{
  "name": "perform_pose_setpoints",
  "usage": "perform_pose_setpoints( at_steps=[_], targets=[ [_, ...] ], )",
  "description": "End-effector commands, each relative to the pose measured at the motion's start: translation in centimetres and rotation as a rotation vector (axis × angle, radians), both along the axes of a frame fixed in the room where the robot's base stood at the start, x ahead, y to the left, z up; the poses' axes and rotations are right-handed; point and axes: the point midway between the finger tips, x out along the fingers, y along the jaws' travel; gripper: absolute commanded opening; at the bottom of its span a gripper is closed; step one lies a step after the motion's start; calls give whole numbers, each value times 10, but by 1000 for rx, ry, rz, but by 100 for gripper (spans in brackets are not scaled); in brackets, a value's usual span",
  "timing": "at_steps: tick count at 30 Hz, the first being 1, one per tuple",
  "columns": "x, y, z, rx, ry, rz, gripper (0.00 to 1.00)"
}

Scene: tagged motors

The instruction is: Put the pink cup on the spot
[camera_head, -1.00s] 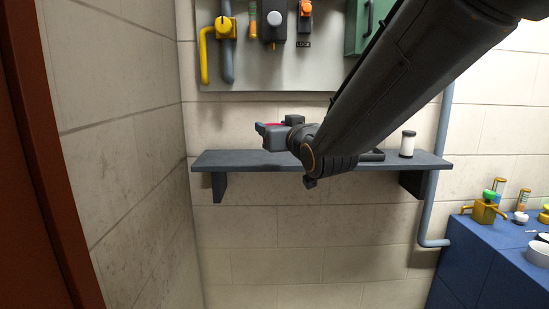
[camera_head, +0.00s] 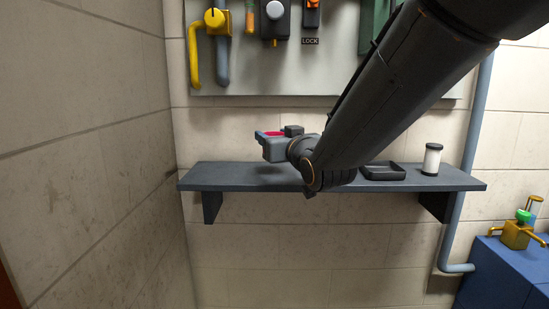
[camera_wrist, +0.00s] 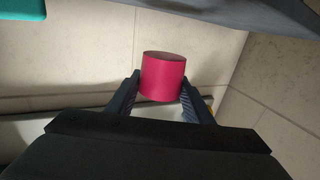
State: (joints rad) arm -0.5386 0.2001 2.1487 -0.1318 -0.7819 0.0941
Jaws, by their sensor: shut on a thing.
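The pink cup (camera_wrist: 163,77) is held between the two fingers of my gripper (camera_wrist: 160,98) in the wrist view. In the head view only a thin strip of the cup (camera_head: 272,134) shows above my gripper (camera_head: 268,146), which is shut on it. The gripper is over the left half of the dark grey wall shelf (camera_head: 235,177), apparently a little above its top. I cannot make out a marked spot; my arm hides part of the shelf.
A black tray (camera_head: 383,172) and a white cylinder with dark ends (camera_head: 432,159) stand on the shelf's right part. A tool panel (camera_head: 290,82) hangs above. A side wall (camera_head: 85,150) is close on the left. A blue-grey pipe (camera_head: 457,230) runs down at right.

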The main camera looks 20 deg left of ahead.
Motion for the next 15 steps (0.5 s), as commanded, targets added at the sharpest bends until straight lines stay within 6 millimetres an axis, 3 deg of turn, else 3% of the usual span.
perform_pose_setpoints(
  at_steps=[15],
  targets=[
    [0, 0, -54, 0, 0, -1, 25]
  ],
)
